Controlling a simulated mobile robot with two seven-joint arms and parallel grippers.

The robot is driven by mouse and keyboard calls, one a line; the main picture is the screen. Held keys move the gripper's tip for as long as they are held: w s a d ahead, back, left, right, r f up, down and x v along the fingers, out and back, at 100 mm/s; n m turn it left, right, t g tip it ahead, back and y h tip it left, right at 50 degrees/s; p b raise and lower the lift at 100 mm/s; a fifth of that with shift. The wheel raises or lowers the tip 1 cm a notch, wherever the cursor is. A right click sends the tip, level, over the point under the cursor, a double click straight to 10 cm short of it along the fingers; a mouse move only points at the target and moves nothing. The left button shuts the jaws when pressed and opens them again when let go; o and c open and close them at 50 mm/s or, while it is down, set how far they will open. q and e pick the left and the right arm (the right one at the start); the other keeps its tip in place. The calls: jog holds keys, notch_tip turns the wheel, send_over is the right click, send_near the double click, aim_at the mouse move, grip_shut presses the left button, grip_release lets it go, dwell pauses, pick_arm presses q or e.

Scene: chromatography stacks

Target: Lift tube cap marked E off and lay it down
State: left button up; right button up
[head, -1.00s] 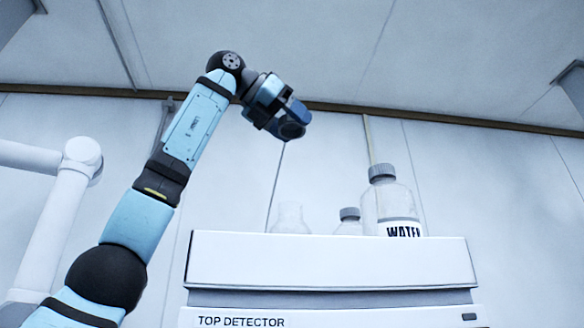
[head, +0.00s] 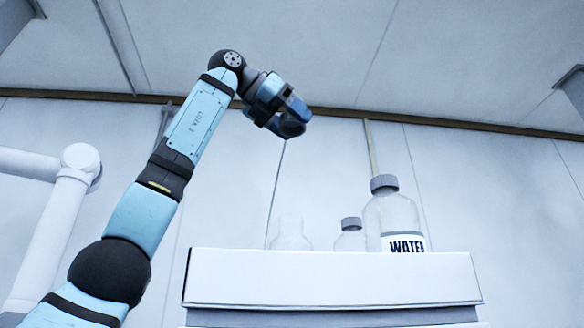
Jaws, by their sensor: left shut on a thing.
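My left gripper (head: 290,122) is raised high left of centre, in front of the back wall and above the stack's top. No tube shows in this view. My right gripper is out of view.
A white instrument stack (head: 330,277) stands at the lower right. On top are a clear flask (head: 291,236), a small grey-capped bottle (head: 350,237) and a larger grey-capped bottle labelled WATER (head: 388,213). A white arm-like post (head: 68,190) stands at left.

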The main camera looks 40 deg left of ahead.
pick_arm(q)
jog(key=shift+r+p, duration=1.05)
jog(key=shift+r, duration=0.95)
